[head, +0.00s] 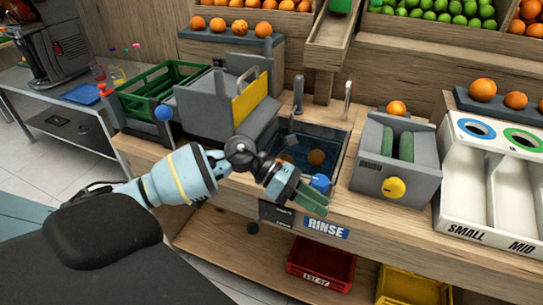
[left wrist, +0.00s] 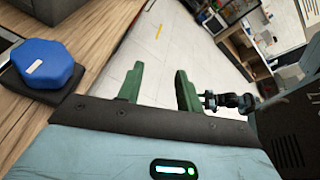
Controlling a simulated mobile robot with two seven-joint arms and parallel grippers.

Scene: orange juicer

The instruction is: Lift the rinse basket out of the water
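The sink (head: 339,146) marked RINSE holds dark water, with an orange (head: 316,157) showing in it. The rinse basket's outline is too dark to make out. A blue knob (head: 320,182) is at the sink's front edge; a blue knob on a dark base also shows large at the left of the left wrist view (left wrist: 48,64). My left gripper (head: 314,199) is in front of the sink, close by the knob. In the left wrist view its green fingers (left wrist: 160,90) are apart with nothing between them. My right gripper is out of view.
A grey box with a yellow knob (head: 393,188) stands right of the sink, beside a white sorter (head: 468,188) marked SMALL and MID. A grey machine with a yellow panel (head: 250,97) and a green crate (head: 155,90) stand left. Taps (head: 298,95) rise behind the sink.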

